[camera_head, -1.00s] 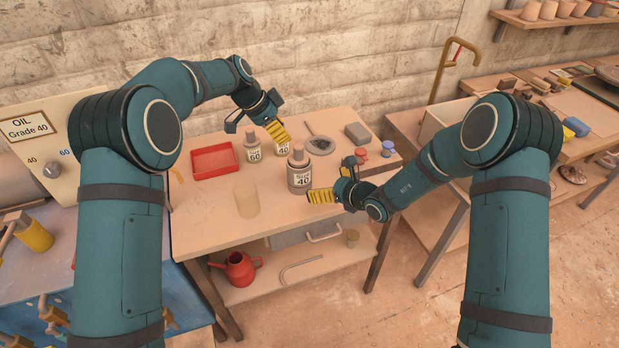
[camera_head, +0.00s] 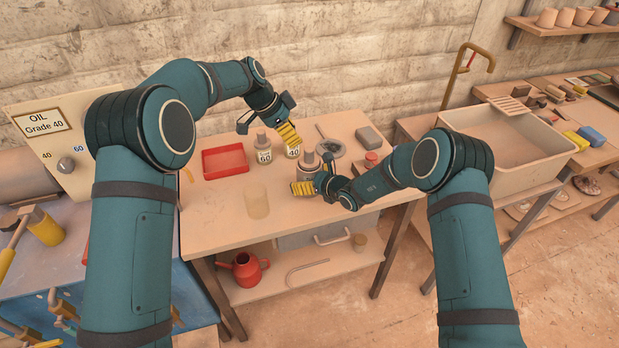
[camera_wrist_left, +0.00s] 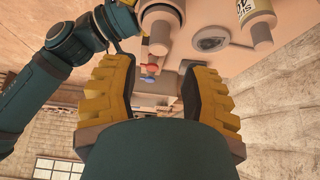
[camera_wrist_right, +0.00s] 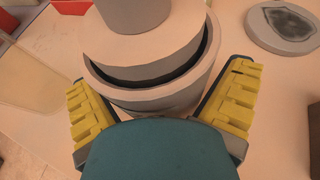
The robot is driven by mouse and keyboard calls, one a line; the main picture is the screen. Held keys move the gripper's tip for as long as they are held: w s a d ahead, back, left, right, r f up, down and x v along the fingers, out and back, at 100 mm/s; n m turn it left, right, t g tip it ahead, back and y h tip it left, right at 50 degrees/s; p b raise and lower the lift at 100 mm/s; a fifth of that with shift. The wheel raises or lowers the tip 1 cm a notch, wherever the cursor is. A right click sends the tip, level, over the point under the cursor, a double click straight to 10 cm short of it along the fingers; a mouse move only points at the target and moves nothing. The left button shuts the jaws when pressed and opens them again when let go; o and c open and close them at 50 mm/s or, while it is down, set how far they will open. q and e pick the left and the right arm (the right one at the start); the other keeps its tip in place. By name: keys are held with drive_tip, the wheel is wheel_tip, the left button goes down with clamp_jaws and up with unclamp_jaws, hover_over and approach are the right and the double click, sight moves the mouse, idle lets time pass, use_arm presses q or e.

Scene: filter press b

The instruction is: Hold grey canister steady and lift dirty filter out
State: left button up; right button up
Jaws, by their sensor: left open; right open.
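The grey canister (camera_head: 309,160) stands upright on the table, its lower part hidden behind my right gripper (camera_head: 303,188). In the right wrist view, the canister (camera_wrist_right: 165,95) lies between my open right fingers, with the filter (camera_wrist_right: 140,45) seated inside its rim. A dark gap shows between filter and rim, and a narrower knob tops the filter. My left gripper (camera_head: 288,133) is open and empty, pointing down behind and above the canister near the small bottle marked 40 (camera_head: 293,152). In the left wrist view, the canister top (camera_wrist_left: 160,14) shows beyond the open fingers.
A red tray (camera_head: 225,161) and a bottle marked 60 (camera_head: 264,150) stand to the left. A clear beaker (camera_head: 257,205) stands front left. The front table area is mostly bare.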

sight(310, 160)
drive_tip(key=c, duration=1.2)
use_arm(q)
drive_tip(key=o, duration=0.7)
drive_tip(key=shift+c, duration=0.2)
drive_tip(key=shift+o, duration=1.1)
drive_tip(key=shift+w+d, duration=0.15)
drive_tip(key=d+m+y, duration=0.1)
drive_tip(key=m, duration=0.1)
drive_tip(key=w+d+m+g+y, duration=0.1)
drive_tip(key=d+m, duration=0.1)
drive_tip(key=m, duration=0.1)
drive_tip(key=shift+w+d+r+m+y, duration=0.15)
drive_tip(key=shift+w+d+m+y, duration=0.15)
drive_tip(key=shift+w+y, duration=0.1)
drive_tip(key=shift+d+r+m+g+y, duration=0.15)
drive_tip(key=shift+d+m+g+y, duration=0.2)
drive_tip(key=shift+m+y, duration=0.45)
drive_tip(key=shift+s+d+r+m+y, duration=0.15)
drive_tip(key=shift+m+y, duration=0.15)
drive_tip(key=shift+m, duration=0.15)
drive_tip(key=shift+s+d+r+m+y, duration=0.15)
drive_tip(key=shift+m+y, duration=0.15)
drive_tip(key=shift+m, duration=0.15)
drive_tip(key=shift+a+f, duration=0.1)
drive_tip(key=shift+f, duration=5.95)
